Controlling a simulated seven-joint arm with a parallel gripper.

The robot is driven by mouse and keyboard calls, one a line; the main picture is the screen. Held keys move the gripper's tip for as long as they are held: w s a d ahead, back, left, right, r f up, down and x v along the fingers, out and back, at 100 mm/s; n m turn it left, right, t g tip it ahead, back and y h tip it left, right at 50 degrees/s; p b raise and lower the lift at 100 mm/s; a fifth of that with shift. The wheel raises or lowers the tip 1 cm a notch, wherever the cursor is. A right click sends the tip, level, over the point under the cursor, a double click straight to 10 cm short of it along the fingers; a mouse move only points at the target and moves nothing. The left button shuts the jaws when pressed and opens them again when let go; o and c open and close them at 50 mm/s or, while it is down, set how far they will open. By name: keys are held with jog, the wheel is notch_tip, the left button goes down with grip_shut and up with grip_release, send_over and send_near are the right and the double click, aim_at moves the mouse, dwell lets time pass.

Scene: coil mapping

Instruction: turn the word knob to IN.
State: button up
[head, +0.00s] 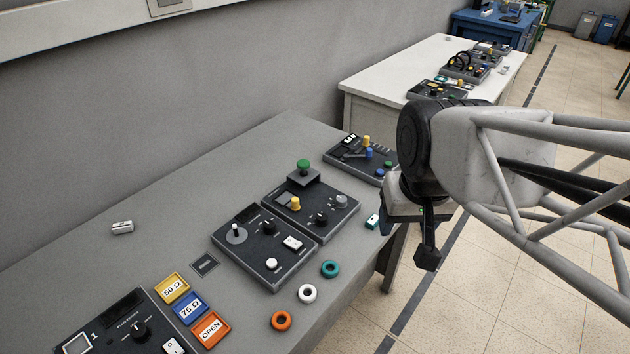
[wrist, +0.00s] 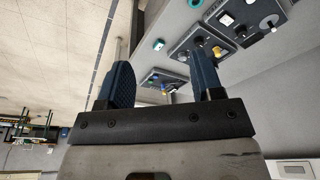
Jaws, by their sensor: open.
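Several black pointer knobs show in the head view. One sits on the near panel (head: 120,325) at the lower left, with lettering around it too small to read. Others are on the middle panel (head: 262,262) and the panel behind it (head: 340,210). I cannot tell which is the word knob, or where it points. My gripper (head: 388,217) hangs by the table's right edge, away from the near panel. In the wrist view my gripper (wrist: 160,75) is open, with two blue fingers apart and nothing between them.
Yellow, blue and orange labelled tiles (head: 190,308) lie beside the near panel. White, orange and teal rings (head: 330,269) lie along the table's (head: 180,190) front edge. A further panel (head: 362,158) stands at the back right. The table's left rear is mostly clear.

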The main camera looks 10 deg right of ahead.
jog(key=w+a+f+m+g, duration=0.2)
jog(key=w, duration=0.6)
jog(key=m+g+y, duration=0.3)
jog(key=m+g, duration=0.1)
jog(key=m, duration=0.2)
send_near(322, 216)
jog(key=s, duration=0.1)
jog(key=shift+a+f, duration=0.1)
jog(key=shift+f, duration=0.55)
jog(key=shift+f, duration=0.1)
jog(key=shift+x, duration=3.8)
jog(key=shift+w+a, duration=0.1)
jog(key=shift+w, duration=0.05)
jog(key=c, duration=0.9)
